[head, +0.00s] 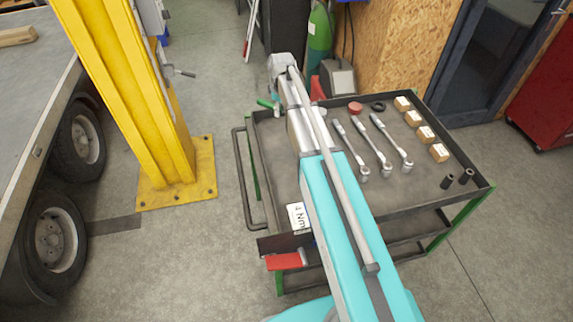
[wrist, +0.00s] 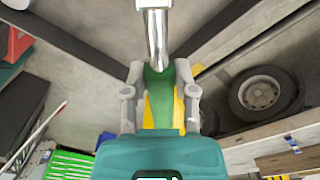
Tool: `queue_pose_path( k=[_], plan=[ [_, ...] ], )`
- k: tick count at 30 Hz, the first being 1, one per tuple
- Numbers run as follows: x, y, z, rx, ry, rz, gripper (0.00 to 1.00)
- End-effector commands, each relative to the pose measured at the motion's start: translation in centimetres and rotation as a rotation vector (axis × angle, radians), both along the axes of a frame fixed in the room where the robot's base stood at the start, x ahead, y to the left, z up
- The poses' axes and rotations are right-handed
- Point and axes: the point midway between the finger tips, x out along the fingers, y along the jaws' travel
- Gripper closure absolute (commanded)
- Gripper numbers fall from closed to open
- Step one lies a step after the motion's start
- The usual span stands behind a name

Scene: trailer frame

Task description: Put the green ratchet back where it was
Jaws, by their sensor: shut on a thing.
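My gripper (wrist: 160,95) is shut on the green ratchet (wrist: 158,82) in the wrist view. The ratchet's green handle lies between the two grey fingers, and its chrome shaft runs up out of the frame. In the head view, a small green end of the ratchet (head: 265,103) shows beside my wrist, near the trolley's far left corner. My arm hides most of the gripper there. The tool trolley (head: 413,198) has a dark top with three chrome ratchets (head: 385,150) lying side by side, right of my arm. Whether the held ratchet touches anything cannot be told.
Several wooden blocks (head: 424,134), a red round item (head: 355,108), a black ring (head: 378,106) and two dark sockets (head: 447,182) are on the trolley. A "4 Nm" card (head: 298,217) is at its near left. A yellow post (head: 140,100) and trailer (head: 35,100) stand left.

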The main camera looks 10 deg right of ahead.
Motion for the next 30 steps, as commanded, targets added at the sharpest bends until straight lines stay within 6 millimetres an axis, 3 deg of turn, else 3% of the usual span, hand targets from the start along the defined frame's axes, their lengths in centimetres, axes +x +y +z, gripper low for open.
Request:
queue_pose_path(
  k=[11, 17, 23, 30],
  plan=[
    [0.0, 0.9, 0.0, 0.0, 0.0, 0.012, 1.0],
    [-1.5, 1.0, -0.2, 0.0, 0.011, -0.028, 1.0],
    [-5.9, 1.1, -0.7, -0.003, 0.041, -0.168, 1.0],
    [-13.7, 1.1, -1.5, -0.02, 0.097, -0.435, 1.0]
  ],
)
